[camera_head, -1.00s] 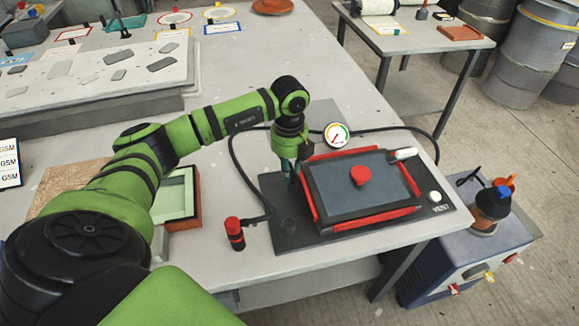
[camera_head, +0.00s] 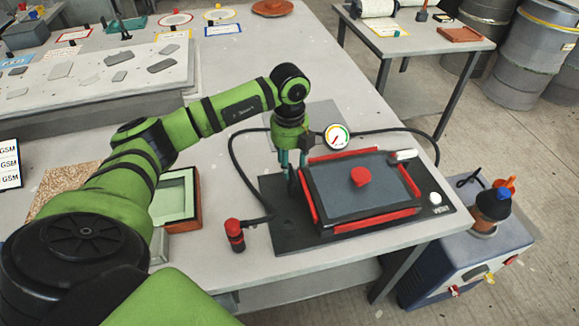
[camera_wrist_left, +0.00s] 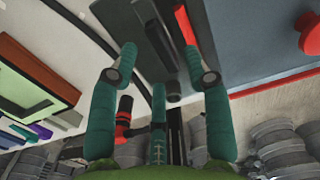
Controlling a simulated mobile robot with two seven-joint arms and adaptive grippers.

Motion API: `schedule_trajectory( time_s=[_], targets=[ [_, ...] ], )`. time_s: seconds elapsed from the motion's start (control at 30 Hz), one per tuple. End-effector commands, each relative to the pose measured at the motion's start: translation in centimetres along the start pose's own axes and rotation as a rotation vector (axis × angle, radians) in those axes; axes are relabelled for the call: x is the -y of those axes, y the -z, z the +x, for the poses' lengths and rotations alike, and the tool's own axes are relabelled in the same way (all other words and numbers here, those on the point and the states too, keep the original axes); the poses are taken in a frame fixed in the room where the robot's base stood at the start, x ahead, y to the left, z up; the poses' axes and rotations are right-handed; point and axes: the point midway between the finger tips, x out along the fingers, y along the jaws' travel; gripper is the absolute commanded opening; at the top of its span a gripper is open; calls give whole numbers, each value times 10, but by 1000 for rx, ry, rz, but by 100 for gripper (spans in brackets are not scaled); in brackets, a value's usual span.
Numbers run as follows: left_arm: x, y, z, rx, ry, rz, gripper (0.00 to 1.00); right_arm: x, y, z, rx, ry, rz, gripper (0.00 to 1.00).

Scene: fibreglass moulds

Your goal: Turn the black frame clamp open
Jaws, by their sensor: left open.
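The black frame clamp appears in the left wrist view as a dark bar (camera_wrist_left: 167,65) between my fingers, beside the red edge strip. In the head view it is mostly hidden by my gripper, and I cannot tell its angle. The mould frame, with a grey top and red edge strips (camera_head: 376,221), lies on a black base plate (camera_head: 278,222). My left gripper (camera_head: 292,186) points down at the frame's left side with teal fingers apart. It also shows open in the left wrist view (camera_wrist_left: 158,75); contact with the bar is unclear. My right gripper is out of view.
A red knob (camera_head: 360,177) sits on the frame's top. A red-and-black handle (camera_head: 235,235) stands left of the base plate. A gauge (camera_head: 337,136) and black hose (camera_head: 233,155) lie behind and left. A green-lined tray (camera_head: 178,195) stands further left.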

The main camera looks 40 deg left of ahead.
Motion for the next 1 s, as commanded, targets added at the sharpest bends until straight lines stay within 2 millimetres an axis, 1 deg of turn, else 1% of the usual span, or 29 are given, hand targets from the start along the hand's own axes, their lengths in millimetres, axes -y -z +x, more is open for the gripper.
schedule_trajectory(
  time_s=[0.03,0.2,0.3,0.4,0.5,0.6,1.0],
  targets=[
    [1,-1,-13,5,5,0,49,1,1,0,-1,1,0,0],
    [1,-1,-50,4,6,-1,49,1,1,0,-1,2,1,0],
    [0,-1,-68,4,4,-1,49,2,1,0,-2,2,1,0],
    [0,-1,-80,3,3,-1,49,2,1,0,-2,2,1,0],
    [0,-1,-88,3,3,-1,49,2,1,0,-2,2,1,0],
    [0,0,-91,2,1,-1,49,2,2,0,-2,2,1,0],
    [0,0,-91,2,1,-1,49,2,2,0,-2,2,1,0]
  ],
)
